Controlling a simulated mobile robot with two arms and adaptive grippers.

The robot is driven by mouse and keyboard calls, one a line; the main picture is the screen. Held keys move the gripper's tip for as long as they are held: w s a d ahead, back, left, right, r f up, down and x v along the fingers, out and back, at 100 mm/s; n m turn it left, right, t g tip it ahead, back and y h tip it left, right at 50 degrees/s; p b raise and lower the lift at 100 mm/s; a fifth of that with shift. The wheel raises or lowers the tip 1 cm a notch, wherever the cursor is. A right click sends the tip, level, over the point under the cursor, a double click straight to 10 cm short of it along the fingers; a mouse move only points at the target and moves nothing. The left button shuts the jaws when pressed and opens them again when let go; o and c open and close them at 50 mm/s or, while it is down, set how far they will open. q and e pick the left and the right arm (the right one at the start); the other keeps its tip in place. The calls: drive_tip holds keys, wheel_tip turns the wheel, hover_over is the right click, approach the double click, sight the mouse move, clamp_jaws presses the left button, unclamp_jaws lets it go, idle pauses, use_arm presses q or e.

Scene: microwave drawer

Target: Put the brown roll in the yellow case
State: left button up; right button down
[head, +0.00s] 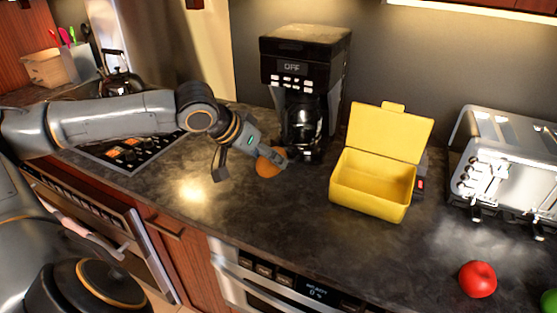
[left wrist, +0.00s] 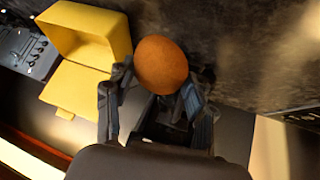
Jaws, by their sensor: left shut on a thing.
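The brown roll (head: 267,166) is round and orange-brown, in front of the coffee maker in the head view. My left gripper (head: 277,155) is shut on it, and I cannot tell whether the roll still touches the counter. In the left wrist view the roll (left wrist: 161,65) sits between the two fingers of the gripper (left wrist: 158,92). The yellow case (head: 369,189) stands on the counter to the right of the gripper, with its lid raised and its inside looking empty. The case also shows at the upper left of the left wrist view (left wrist: 75,82). My right gripper is not in view.
A black coffee maker (head: 303,85) stands behind the roll, left of the case. A silver toaster (head: 507,165) stands to the right. A red apple (head: 478,279) lies at the front right, with a green fruit (head: 549,301) beside it. The counter between roll and case is clear.

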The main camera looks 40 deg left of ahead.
use_arm(q)
drive_tip(key=shift+s+r, duration=0.3)
drive_tip(key=shift+s, duration=0.35)
drive_tip(key=shift+f, duration=0.1)
drive_tip(key=shift+m+h, duration=0.3)
drive_tip(key=d+f, duration=0.4)
drive_tip(key=f, duration=0.1)
drive_tip(key=d+f, duration=0.2)
drive_tip(key=shift+s+f, duration=0.2)
drive_tip(key=shift+s, duration=0.15)
drive_tip(key=d+f, duration=0.1)
drive_tip(key=d, duration=0.1)
drive_tip(key=d+f, duration=0.1)
drive_tip(key=shift+w+d+f, duration=0.15)
drive_tip(key=shift+d+f, duration=0.05)
drive_tip(key=shift+d, duration=0.2)
drive_tip(key=shift+n, duration=0.4)
drive_tip(key=d, duration=0.3)
drive_tip(key=d+f, duration=0.1)
drive_tip(key=d, duration=0.1)
drive_tip(key=shift+n+y, duration=0.8)
drive_tip(key=shift+y, duration=0.1)
drive_tip(key=d, duration=0.2)
drive_tip(key=d+r, duration=0.1)
drive_tip(key=d, duration=0.1)
drive_tip(key=shift+s+d, duration=0.2)
drive_tip(key=shift+d, duration=0.15)
drive_tip(key=shift+s+d+r, duration=0.15)
drive_tip(key=shift+d+r, duration=0.1)
drive_tip(key=shift+d, duration=0.05)
